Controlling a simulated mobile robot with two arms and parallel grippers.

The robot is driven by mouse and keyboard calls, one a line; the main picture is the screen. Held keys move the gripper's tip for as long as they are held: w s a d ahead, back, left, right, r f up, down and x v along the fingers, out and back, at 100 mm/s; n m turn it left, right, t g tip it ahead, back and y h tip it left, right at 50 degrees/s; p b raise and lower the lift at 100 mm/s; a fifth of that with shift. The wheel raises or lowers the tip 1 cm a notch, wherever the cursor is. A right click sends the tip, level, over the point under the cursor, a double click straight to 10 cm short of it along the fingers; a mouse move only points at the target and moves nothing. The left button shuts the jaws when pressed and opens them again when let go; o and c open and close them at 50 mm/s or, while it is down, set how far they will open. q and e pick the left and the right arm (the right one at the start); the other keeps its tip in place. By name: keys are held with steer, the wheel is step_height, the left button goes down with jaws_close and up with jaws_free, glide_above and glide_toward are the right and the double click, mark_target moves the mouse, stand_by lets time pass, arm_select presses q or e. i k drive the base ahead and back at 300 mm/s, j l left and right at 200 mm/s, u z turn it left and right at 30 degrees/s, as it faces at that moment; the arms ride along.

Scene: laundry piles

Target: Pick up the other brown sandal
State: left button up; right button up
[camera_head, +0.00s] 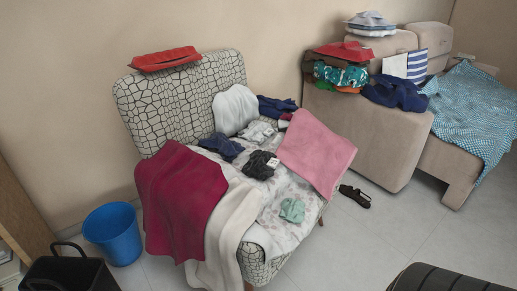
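A dark brown or black sandal (355,196) lies on the tiled floor to the right of the patterned chair, just past the corner of a pink towel. Its straps show only coarsely. I see no second sandal in this view. Neither of my grippers is in view.
A patterned chair (150,106) bears a pink towel (316,153), a dark red cloth (180,200) and other clothes. A beige sofa (375,150) stands behind right. A blue bucket (113,235) and black bag (68,274) stand left. A dark ribbed object (445,280) is front right. Floor around the sandal is clear.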

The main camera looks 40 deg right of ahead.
mark_target(347, 191)
steer(key=z, duration=2.1)
